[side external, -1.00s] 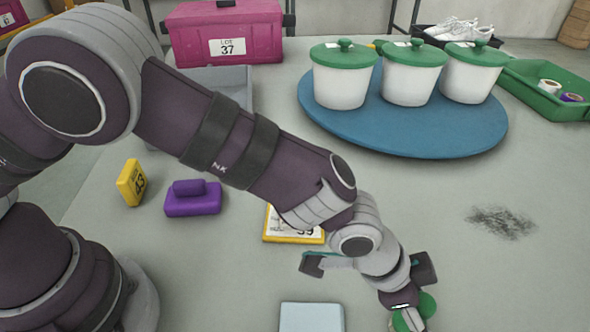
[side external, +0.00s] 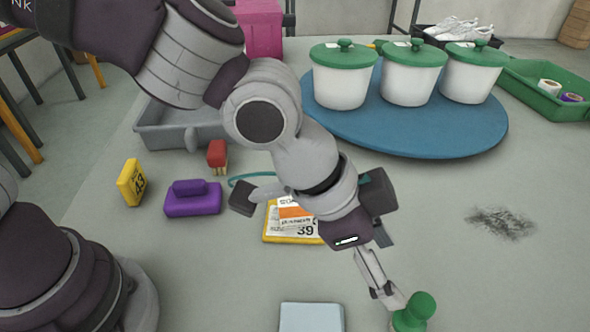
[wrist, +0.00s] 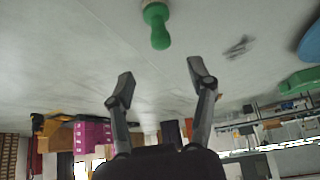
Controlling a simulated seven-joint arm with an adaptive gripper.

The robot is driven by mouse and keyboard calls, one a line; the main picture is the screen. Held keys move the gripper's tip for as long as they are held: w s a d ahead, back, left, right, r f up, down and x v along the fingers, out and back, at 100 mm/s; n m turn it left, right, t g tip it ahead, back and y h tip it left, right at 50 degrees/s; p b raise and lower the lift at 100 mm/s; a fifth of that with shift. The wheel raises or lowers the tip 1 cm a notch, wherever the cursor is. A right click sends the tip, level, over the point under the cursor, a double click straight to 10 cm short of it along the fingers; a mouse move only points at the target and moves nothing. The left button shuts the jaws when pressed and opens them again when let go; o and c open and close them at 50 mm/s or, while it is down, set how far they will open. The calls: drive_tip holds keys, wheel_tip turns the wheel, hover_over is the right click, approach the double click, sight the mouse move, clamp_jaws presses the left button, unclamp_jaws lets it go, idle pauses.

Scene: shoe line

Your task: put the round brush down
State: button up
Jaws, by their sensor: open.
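The round brush (side external: 414,311), green with a knobbed handle, stands on the table at the bottom edge of the side view, its lower end cut off. It also shows at the top of the wrist view (wrist: 158,28). My gripper (side external: 389,291) is just to the upper left of it in the side view. In the wrist view my gripper (wrist: 160,71) has its two fingers spread, with bare table between them and the brush beyond the fingertips. Nothing is between the fingers.
A light blue block (side external: 311,317) lies left of the brush. A purple brush-like block (side external: 193,199), a yellow 43 sign (side external: 132,183), a red brush (side external: 217,156) and a grey bin (side external: 165,137) are left. A blue round board (side external: 420,145) bears white green-lidded pots. Table right is mostly clear.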

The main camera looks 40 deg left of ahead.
drive_tip(key=w+a+r+n+t+y, duration=0.1)
drive_tip(key=a+r+n, duration=0.1)
drive_tip(key=a, duration=0.3)
drive_tip(key=w+a+r+n+y, duration=0.1)
drive_tip(key=a+r, duration=0.2)
drive_tip(key=a, duration=0.2)
drive_tip(key=s+a+r+n+y, duration=0.1)
drive_tip(key=s+a+n, duration=0.3)
drive_tip(key=a, duration=0.4)
drive_tip(key=s+a+n+t+y, duration=0.1)
drive_tip(key=s+a+n+y, duration=0.1)
drive_tip(key=a, duration=0.7)
drive_tip(key=shift+s+a+r+n+y, duration=0.15)
drive_tip(key=shift+s+r+n+y, duration=0.2)
drive_tip(key=shift+s+n, duration=0.7)
drive_tip(key=shift+w, duration=0.25)
